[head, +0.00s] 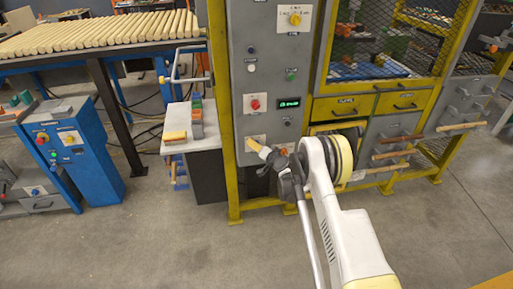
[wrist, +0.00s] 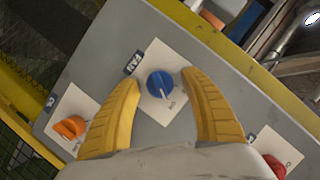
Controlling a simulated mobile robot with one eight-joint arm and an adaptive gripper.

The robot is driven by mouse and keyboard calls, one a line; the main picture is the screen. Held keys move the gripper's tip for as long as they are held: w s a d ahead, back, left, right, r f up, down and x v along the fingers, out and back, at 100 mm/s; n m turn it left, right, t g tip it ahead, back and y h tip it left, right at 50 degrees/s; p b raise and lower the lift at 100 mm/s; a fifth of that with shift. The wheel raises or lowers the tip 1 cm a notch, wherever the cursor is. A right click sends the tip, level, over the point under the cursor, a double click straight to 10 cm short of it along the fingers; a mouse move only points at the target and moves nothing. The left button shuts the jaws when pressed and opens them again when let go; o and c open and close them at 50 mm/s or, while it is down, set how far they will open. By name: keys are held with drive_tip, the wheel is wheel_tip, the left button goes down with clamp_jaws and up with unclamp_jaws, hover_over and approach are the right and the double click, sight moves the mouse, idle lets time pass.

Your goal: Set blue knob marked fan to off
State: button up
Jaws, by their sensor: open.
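The blue knob (wrist: 161,84) sits on a white plate labelled FAN on the grey panel in the wrist view. A pale pointer line on it points down and slightly right in that view, toward small lettering too small to read surely. My gripper (wrist: 160,77) is open, with one yellow finger on each side of the knob. Gaps show between the fingers and the knob; I cannot tell the depth.
An orange knob (wrist: 70,127) is at left and a red knob (wrist: 274,165) at lower right of the wrist view. In the head view, a red knob (head: 255,104) and a green display (head: 289,104) are above my gripper. A small table (head: 205,138) stands left.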

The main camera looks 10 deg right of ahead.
clamp_jaws()
drive_tip(key=n+h, duration=0.1)
drive_tip(key=n, duration=0.1)
drive_tip(key=n+h, duration=0.1)
drive_tip(key=n, duration=0.1)
drive_tip(key=shift+a+g+h, duration=0.15)
drive_tip(key=shift+g+h, duration=0.15)
drive_tip(key=shift+h, duration=0.1)
drive_tip(key=n+h, duration=0.2)
drive_tip(key=n, duration=0.2)
drive_tip(key=shift+h, duration=0.4)
idle(0.4)
